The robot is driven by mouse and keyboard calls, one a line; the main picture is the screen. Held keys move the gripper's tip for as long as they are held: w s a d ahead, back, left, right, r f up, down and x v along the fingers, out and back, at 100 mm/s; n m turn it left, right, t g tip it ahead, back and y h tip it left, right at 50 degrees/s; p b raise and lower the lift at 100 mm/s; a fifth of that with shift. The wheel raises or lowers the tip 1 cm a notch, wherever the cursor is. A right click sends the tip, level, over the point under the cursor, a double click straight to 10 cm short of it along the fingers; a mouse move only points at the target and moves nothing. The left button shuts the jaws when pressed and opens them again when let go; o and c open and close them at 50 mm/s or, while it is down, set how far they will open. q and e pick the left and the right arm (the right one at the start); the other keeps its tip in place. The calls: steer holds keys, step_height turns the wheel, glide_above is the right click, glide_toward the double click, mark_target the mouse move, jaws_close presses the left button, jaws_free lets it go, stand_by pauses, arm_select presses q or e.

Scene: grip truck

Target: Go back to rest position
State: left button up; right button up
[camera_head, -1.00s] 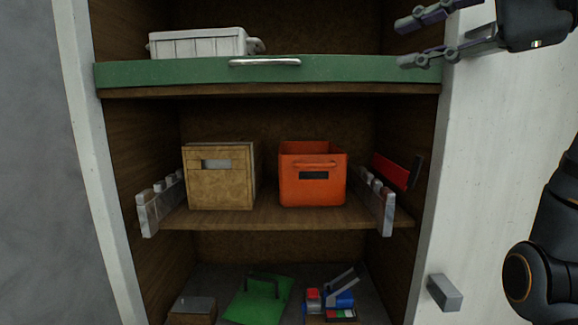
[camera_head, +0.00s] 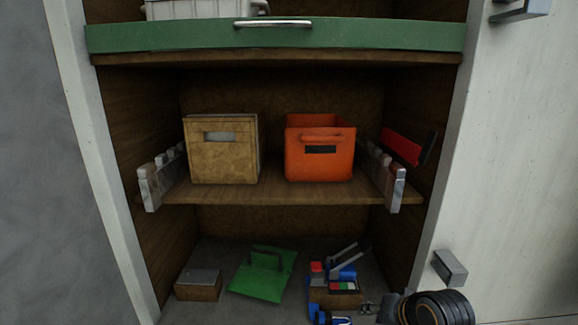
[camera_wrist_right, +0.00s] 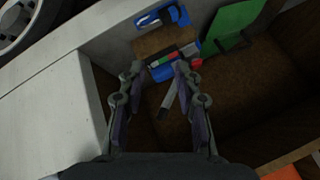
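My right gripper (camera_head: 370,308) shows small at the bottom of the head view, in front of the lower compartment's right side, with my dark, orange-ringed wrist beside it. In the right wrist view the gripper (camera_wrist_right: 159,70) has its two fingers apart with nothing held between them. Beyond the fingers lies a wooden box (camera_head: 335,299) with blue, red and green items on it. From these views I cannot tell how far the fingertips are from it. My left gripper is not in view.
The middle shelf (camera_head: 270,192) holds a tan box (camera_head: 222,160) and an orange bin (camera_head: 318,158). Below are a green handled plate (camera_head: 262,276) and a small grey-topped box (camera_head: 198,286). A green drawer front (camera_head: 200,38) spans above. A grey handle (camera_head: 450,267) sticks out at right.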

steer(key=s+d+f+n+g+h, duration=0.2)
steer(key=s+f+n, duration=0.1)
steer(key=s+f, duration=0.6)
steer(key=s+d+f+n+g+h, duration=0.1)
steer(key=s+d+f+n+g, duration=0.1)
steer(key=s+f, duration=0.65)
steer(key=s+d+f+g+b, duration=0.1)
steer(key=s+d+f, duration=0.15)
steer(key=f, duration=1.05)
steer(key=s+d+f, duration=0.1)
steer(key=s+f, duration=0.2)
steer(key=f, duration=1)
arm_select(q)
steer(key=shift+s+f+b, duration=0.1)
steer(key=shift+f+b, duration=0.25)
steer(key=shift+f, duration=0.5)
arm_select(e)
steer(key=s+f+g, duration=0.1)
steer(key=s+f, duration=1.4)
steer(key=s, duration=0.2)
steer(key=shift+s+d, duration=0.3)
steer(key=shift+s, duration=0.1)
